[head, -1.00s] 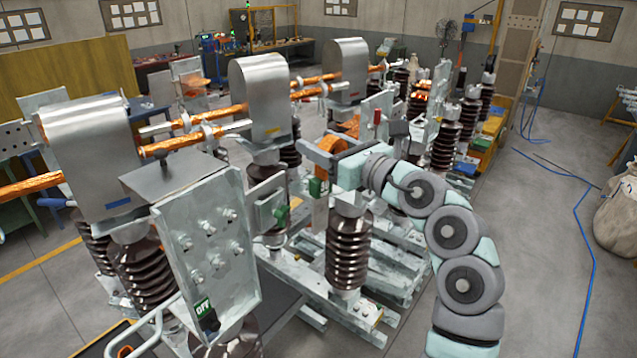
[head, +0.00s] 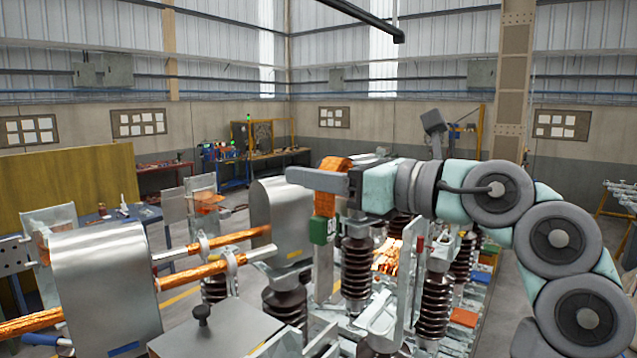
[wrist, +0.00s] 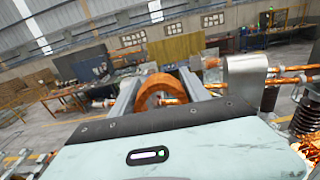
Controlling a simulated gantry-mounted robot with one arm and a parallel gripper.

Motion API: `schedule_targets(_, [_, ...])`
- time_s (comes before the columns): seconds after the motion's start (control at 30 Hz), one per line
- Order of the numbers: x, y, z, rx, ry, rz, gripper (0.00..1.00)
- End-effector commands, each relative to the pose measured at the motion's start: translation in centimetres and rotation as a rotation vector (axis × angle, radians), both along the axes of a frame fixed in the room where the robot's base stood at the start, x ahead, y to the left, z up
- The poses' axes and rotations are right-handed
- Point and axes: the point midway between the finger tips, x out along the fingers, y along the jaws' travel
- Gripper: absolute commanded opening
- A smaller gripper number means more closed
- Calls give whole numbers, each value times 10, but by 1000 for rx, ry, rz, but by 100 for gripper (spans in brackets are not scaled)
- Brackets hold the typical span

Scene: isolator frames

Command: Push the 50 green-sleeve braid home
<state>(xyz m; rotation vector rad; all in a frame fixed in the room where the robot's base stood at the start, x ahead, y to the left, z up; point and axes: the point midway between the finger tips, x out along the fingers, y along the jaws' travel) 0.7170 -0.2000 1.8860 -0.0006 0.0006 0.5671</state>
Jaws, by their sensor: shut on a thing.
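My gripper (head: 322,181) is shut on an orange copper braid (head: 336,164) in the head view. The braid bends over the grey fingers and hangs down below them, with a green sleeve (head: 321,230) at its lower end. In the wrist view the braid (wrist: 158,88) shows as a thick loop between the two fingers. The sleeve hangs in front of the brown ribbed insulators. I cannot tell whether the braid's lower end touches anything, and the number on the sleeve is too small to read.
Silver hoods (head: 105,285) and (head: 283,220) stand left of the gripper, with copper bars (head: 205,270) running between them. A ribbed insulator (head: 357,270) and upright metal plates crowd the space below. Above the gripper the space is open.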

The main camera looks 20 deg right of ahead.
Motion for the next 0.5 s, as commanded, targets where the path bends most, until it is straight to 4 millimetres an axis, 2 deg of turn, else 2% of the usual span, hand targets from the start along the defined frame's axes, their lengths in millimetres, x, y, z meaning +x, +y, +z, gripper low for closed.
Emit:
schedule_targets(0.23, [-1,-1,-3,1,-1,-2,0])
schedule_targets(0.5, [0,-2,-22,2,0,-2,0])
